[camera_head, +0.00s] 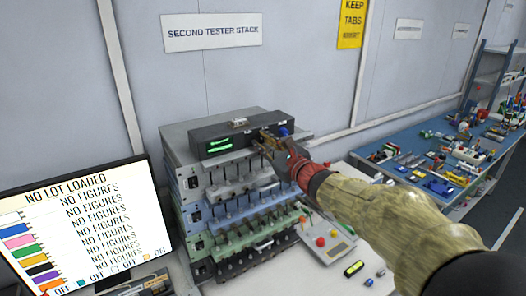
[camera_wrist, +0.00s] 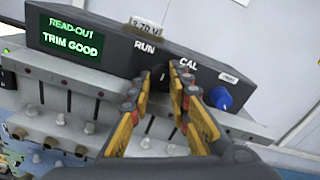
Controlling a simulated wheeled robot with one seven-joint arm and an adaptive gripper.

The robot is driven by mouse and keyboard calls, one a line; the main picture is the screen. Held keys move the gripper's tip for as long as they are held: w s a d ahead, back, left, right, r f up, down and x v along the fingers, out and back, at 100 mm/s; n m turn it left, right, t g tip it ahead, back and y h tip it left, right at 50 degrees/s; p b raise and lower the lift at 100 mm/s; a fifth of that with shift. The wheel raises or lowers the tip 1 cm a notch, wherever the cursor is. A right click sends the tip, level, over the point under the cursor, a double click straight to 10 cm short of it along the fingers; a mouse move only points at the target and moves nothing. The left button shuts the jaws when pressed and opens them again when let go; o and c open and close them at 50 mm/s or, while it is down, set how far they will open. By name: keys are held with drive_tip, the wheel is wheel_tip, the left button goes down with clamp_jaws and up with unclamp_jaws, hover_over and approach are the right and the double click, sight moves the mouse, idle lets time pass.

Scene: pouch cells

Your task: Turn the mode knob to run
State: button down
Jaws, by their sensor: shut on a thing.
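The mode knob (camera_wrist: 160,79) is a dark knob on the front of a black box (camera_wrist: 105,50), below the printed words RUN and CAL. My gripper (camera_wrist: 159,86) has its two yellow-and-black fingers on either side of the knob and is shut on it. The fingers hide most of the knob, and I cannot tell surely which word it points to. In the head view my gripper (camera_head: 270,139) reaches the box (camera_head: 222,127) from the right and covers the knob there. The box's green read-out (camera_wrist: 69,38) shows TRIM GOOD.
A blue knob (camera_wrist: 220,98) sits right of the mode knob, close to my right finger. The box stands on a stack of testers (camera_head: 235,205). A monitor (camera_head: 85,225) stands at left, and a blue bench (camera_head: 440,165) with many small parts is at right.

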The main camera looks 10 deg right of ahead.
idle(0.3)
drive_tip(key=c, duration=1.7)
unclamp_jaws()
drive_tip(key=shift+c, duration=0.2)
drive_tip(key=shift+o, duration=0.5)
drive_tip(key=v, duration=1.2)
